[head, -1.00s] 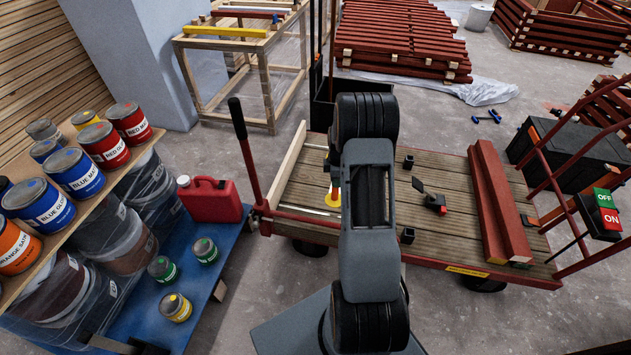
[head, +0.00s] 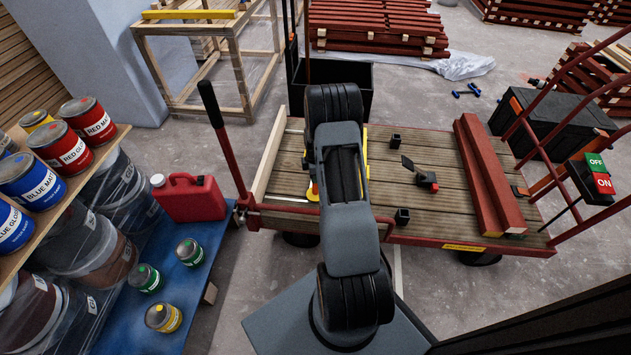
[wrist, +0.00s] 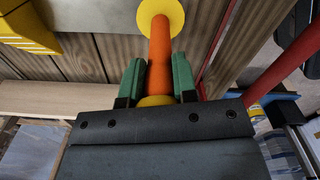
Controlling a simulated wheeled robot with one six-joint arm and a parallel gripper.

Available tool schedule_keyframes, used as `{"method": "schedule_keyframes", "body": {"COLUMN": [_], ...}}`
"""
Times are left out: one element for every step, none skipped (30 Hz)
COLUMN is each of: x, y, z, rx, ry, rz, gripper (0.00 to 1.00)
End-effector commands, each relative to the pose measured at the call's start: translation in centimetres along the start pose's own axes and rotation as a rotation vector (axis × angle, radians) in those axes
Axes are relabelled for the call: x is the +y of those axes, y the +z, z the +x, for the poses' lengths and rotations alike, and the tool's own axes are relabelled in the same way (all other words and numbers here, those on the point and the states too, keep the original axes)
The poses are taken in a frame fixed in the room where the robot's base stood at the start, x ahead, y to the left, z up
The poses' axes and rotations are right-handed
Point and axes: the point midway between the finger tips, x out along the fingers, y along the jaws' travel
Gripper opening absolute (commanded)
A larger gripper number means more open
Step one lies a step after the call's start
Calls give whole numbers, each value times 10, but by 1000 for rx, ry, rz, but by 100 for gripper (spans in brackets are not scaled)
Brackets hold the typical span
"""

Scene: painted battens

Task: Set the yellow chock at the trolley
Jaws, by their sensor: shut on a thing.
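My gripper (wrist: 158,78) is shut on an orange handle (wrist: 160,55), its two green-padded fingers on either side. A round yellow disc (wrist: 160,14) is at the handle's far end, over the trolley's boards. A ribbed yellow block (wrist: 28,28), which looks like the chock, lies to the left beside a grey strip. I cannot tell whether it is joined to the handle. In the head view my arm hides most of the gripper, and the yellow disc (head: 313,190) shows at its left. The trolley (head: 435,218) has a plank deck and red rails.
Dark red beams (head: 486,175), small black blocks and a dark hand-sized item (head: 425,178) lie on the deck. A pale batten (head: 268,160) edges its left end. A red can (head: 190,197) and paint tins stand at left. The ON/OFF box (head: 593,172) is at right.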

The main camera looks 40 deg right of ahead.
Motion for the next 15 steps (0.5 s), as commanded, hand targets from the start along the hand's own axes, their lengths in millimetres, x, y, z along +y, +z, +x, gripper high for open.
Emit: {"method": "schedule_keyframes", "body": {"x": [0,0,0,0,0,0,0,1,1,1,1,1,1,1,0], "y": [0,0,-1,-1,-1,-1,-1,-1,-1,-1,-1,-1,-1,-1,-1], "z": [9,13,18,22,25,27,28,28,27,27,26,26,26,27,27], "rx": [0,0,0,0,0,0,0,0,0,0,0,0,0,0,0], "ry": [0,0,0,0,1,2,2,3,3,3,3,3,3,3,2], "rz": [-1,-1,-2,-2,-2,-2,-2,-2,-2,-2,-2,-2,-2,-2,-2], "gripper": [0,0,0,0,0,0,0,0,0,0,0,0,0,0,0]}}
